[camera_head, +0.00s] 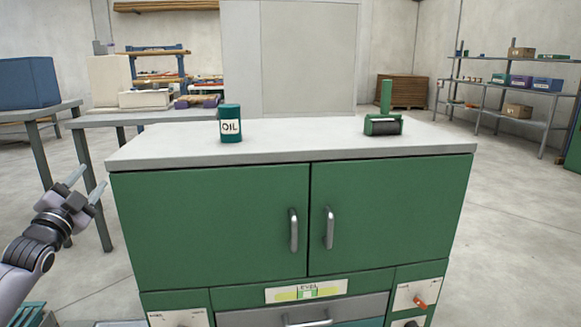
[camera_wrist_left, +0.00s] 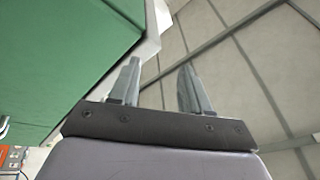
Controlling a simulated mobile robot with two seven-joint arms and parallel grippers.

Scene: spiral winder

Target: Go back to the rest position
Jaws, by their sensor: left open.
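My left gripper (camera_head: 87,182) is at the left edge of the head view, raised in front of a grey table's leg and left of the green cabinet (camera_head: 210,228). Its two fingers are apart and nothing is between them. In the left wrist view the gripper (camera_wrist_left: 158,88) also shows two spread, empty fingers, with the green cabinet side (camera_wrist_left: 60,60) at the upper left. My right gripper is not in view.
A green oil can (camera_head: 231,124) and a green device with an upright post and dark roller (camera_head: 383,125) stand on the grey cabinet top (camera_head: 300,138). Grey tables (camera_head: 160,118) stand behind left. A shelf rack (camera_head: 510,88) stands back right. The floor around the cabinet's right side is clear.

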